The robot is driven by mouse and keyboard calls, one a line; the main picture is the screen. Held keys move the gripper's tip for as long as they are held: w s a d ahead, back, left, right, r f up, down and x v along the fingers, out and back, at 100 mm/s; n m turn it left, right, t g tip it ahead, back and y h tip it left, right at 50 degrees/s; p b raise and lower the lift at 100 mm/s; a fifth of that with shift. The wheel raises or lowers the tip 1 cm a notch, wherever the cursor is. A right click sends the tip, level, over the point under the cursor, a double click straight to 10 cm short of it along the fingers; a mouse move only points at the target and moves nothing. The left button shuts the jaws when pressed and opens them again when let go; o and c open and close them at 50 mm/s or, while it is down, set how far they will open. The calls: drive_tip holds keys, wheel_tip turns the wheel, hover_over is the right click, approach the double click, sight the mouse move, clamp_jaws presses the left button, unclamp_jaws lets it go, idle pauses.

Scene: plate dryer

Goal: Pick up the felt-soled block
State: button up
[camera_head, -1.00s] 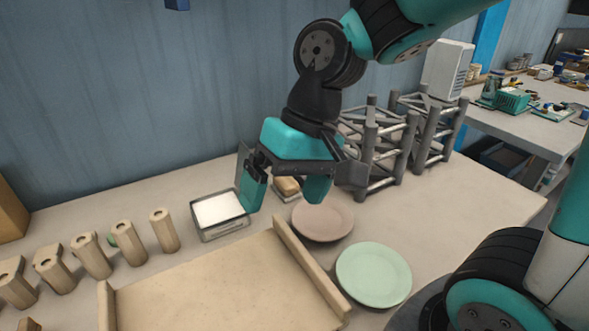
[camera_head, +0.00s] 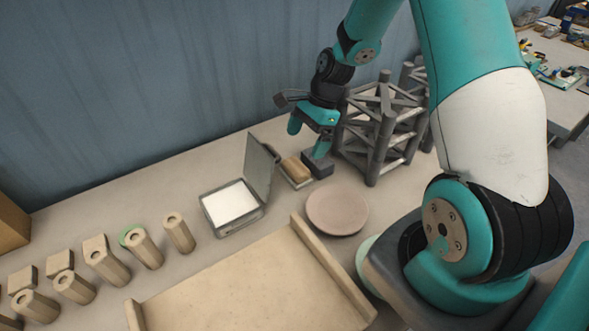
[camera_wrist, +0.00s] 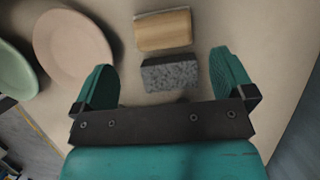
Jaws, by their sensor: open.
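The felt-soled block, which I take to be the dark block with a speckled grey, felt-like face (camera_wrist: 169,75), lies between my fingers in the wrist view. In the head view this dark block (camera_head: 319,164) sits on the table at the foot of the grey rack. A tan wooden block (camera_head: 296,170) with a pale base lies beside it, and also shows in the wrist view (camera_wrist: 163,31). My gripper (camera_head: 308,140) is open and points down above the dark block. Its fingers stand on either side of the block with gaps, holding nothing.
A grey tubular rack (camera_head: 380,130) stands just right of the dark block. A pink plate (camera_head: 337,208) lies in front. An open-lidded box (camera_head: 231,206) with white contents stands to the left. Wooden posts (camera_head: 179,233) line the far left. A raised-edged board (camera_head: 250,285) fills the front.

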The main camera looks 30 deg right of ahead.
sight(296, 165)
drive_tip(key=p+x, duration=0.1)
drive_tip(key=x, duration=0.7)
drive_tip(key=shift+w+f+p, duration=0.1)
drive_tip(key=shift+f+p, duration=0.2)
drive_tip(key=c, duration=0.8)
